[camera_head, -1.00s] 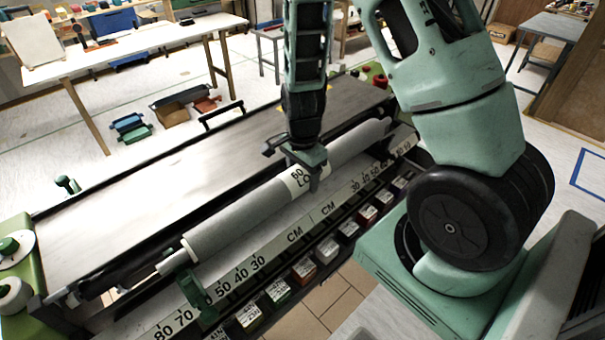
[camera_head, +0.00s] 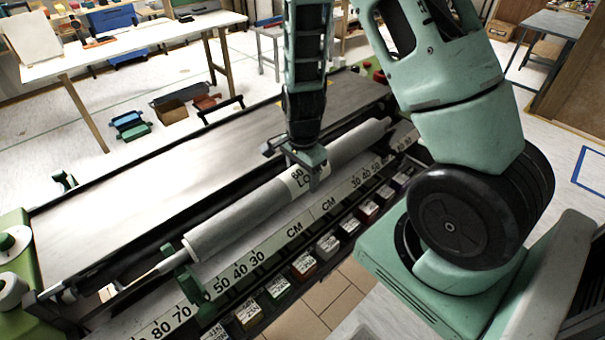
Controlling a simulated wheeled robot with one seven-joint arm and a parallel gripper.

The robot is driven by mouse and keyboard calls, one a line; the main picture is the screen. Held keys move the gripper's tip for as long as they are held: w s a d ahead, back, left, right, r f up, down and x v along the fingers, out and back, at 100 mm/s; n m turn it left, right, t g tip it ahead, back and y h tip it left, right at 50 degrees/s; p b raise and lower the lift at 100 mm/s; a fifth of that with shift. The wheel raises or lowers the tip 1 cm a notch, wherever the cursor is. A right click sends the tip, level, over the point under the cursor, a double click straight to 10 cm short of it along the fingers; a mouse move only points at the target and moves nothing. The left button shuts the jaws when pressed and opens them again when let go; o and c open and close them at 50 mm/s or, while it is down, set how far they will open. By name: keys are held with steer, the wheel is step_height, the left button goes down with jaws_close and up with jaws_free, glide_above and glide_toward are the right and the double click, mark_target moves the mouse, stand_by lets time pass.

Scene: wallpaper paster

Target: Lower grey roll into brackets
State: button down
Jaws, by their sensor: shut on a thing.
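The grey roll (camera_head: 245,213) lies lengthwise along the front of the pasting machine, with a white band marked "60 LO..." near its middle. My gripper (camera_head: 309,168) is above that band and shut on the roll from the top. A green bracket (camera_head: 190,278) stands at the roll's near left end, close to its white end tip. I cannot tell whether the roll's end touches this bracket. The bracket at the far right end is hidden behind my arm.
A centimetre scale (camera_head: 290,232) runs below the roll, with several small labelled boxes (camera_head: 304,264) in a row under it. The machine's flat bed (camera_head: 150,190) is clear. A white table (camera_head: 120,50) stands behind; bins (camera_head: 170,105) lie on the floor.

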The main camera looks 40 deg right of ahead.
steer(key=shift+f+b, duration=1.35)
steer(key=shift+f, duration=0.45)
steer(key=shift+c, duration=1.4)
jaws_free()
steer(key=shift+f, duration=0.1)
step_height(320, 180, up, 18)
steer(key=p, duration=0.1)
steer(key=shift+f, duration=0.2)
